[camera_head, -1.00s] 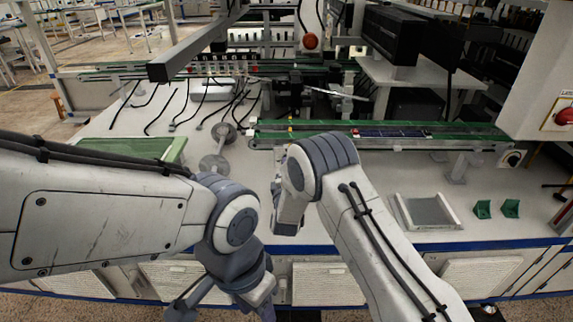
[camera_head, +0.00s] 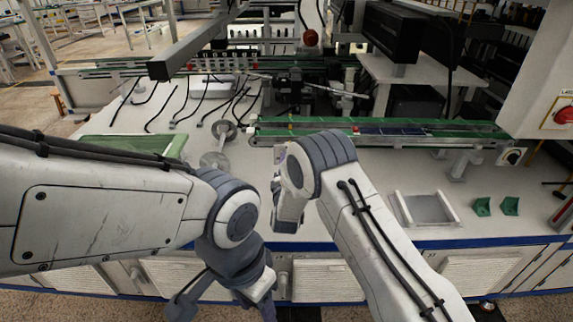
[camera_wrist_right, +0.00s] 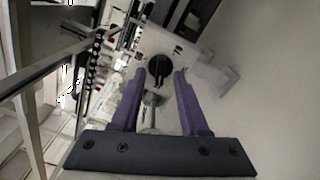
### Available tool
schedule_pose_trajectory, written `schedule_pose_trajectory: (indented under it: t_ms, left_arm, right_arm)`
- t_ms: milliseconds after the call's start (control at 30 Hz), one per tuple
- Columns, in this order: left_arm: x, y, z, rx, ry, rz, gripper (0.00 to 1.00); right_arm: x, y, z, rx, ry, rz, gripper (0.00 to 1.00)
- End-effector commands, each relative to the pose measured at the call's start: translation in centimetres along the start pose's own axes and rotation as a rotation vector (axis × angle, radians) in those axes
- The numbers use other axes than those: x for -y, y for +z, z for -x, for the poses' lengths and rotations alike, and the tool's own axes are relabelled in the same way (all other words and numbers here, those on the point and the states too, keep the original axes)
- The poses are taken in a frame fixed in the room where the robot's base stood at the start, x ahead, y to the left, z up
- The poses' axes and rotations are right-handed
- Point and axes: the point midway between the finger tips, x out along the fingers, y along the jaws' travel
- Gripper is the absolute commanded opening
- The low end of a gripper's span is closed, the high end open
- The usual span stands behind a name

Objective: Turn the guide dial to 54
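A round black dial (camera_wrist_right: 158,67) on a pale plate shows in the right wrist view, just beyond my right gripper (camera_wrist_right: 160,76). The gripper's two purple fingers are apart, with the dial seen between their tips; whether they touch it I cannot tell. The dial's number marks are too small to read. In the head view a dark knob on a white plate (camera_head: 513,157) sits at the conveyor's right end; I cannot tell if it is the same dial. My right fingers are hidden there. My left gripper (camera_head: 185,306) hangs low at the bench's front, its fingers unclear.
A green conveyor (camera_head: 290,129) carries dark blue panels. A shallow grey tray (camera_head: 425,210) and two green brackets (camera_head: 482,207) lie on the right of the white bench. Two grey discs (camera_head: 223,131) stand left of my right arm. A red button (camera_head: 565,116) is on the right cabinet.

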Motion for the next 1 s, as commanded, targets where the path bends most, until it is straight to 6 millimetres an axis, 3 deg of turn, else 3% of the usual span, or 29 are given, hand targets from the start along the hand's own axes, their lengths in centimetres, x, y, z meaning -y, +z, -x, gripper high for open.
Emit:
schedule_pose_trajectory:
  t_ms: [333, 700, 1000]
  left_arm:
    - [0.0, 0.0, 0.1, 0.0, 0.0, 0.0, 0.5]
    - [-0.1, 0.0, 0.7, 0.0, 0.0, 0.0, 0.5]
    - [-0.1, 0.0, 0.8, 0.0, 0.0, 0.0, 0.5]
  right_arm:
    - [0.0, 0.1, 0.9, 0.002, -0.001, -0.001, 0.44]
    - [0.0, 0.0, 7.9, -0.002, -0.002, 0.002, 0.44]
    - [0.0, 0.0, 10.5, 0.001, 0.0, 0.0, 0.44]
